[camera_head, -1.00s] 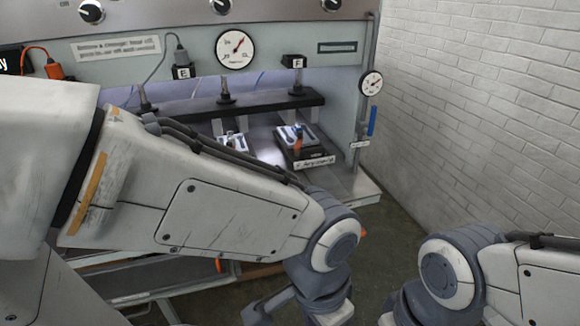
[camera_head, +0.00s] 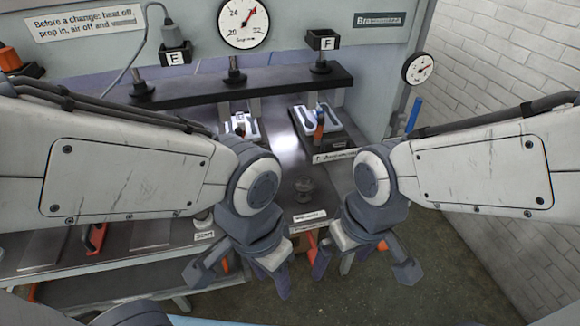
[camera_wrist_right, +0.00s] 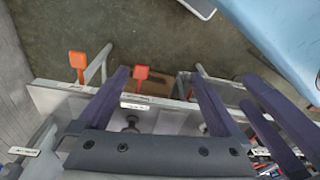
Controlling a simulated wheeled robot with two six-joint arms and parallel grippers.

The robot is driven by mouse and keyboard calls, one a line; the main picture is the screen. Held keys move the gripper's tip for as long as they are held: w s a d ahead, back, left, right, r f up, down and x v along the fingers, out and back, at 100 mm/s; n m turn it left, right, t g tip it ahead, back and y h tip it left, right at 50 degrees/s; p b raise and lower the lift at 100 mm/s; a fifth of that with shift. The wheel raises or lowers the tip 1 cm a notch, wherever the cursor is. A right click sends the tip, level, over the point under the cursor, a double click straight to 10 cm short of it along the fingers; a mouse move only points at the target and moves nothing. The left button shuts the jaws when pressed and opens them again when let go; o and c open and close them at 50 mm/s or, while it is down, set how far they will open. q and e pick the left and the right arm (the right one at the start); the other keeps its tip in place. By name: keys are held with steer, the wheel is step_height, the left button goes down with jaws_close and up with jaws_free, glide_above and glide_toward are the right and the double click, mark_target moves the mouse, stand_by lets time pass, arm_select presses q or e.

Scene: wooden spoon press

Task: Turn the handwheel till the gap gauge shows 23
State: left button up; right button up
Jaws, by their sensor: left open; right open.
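A large round dial (camera_head: 243,20) with a red needle is on the press front, and its needle points up and right. Its numbers include 24 and 20; the exact reading is too small to tell. A small dark round knob (camera_head: 304,186), possibly the handwheel, stands at the press's front between my arms; it also seems to show in the right wrist view (camera_wrist_right: 132,122). My left gripper (camera_head: 250,275) is open and empty, below and left of the knob. My right gripper (camera_head: 334,268) is open and empty, below and right of it; its spread fingers show in the wrist view (camera_wrist_right: 160,78).
A smaller dial (camera_head: 419,68) is on the press's right side, near a blue handle (camera_head: 414,114). A black crossbar (camera_head: 190,97) spans above the press bed. A shelf trolley (camera_head: 110,282) stands at lower left. A white brick wall (camera_head: 510,110) is at right, with open floor below.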

steer(key=w+d+r+m+t+p, duration=0.1)
steer(key=w+d+r+m+p, duration=0.2)
steer(key=w+d+p, duration=0.35)
steer(key=n+h, duration=0.5)
steer(key=n, duration=1.7)
glide_toward(303, 182)
steer(key=shift+t, duration=0.4)
steer(key=x, duration=0.2)
steer(key=p+x, duration=0.1)
steer(key=x, duration=0.2)
steer(key=s+x, duration=0.1)
steer(key=x, duration=0.2)
steer(key=shift+w+d+f, duration=0.1)
steer(key=shift+f, duration=0.15)
steer(key=c, duration=1.2)
steer(key=shift+o, duration=0.2)
steer(key=shift+r, duration=0.1)
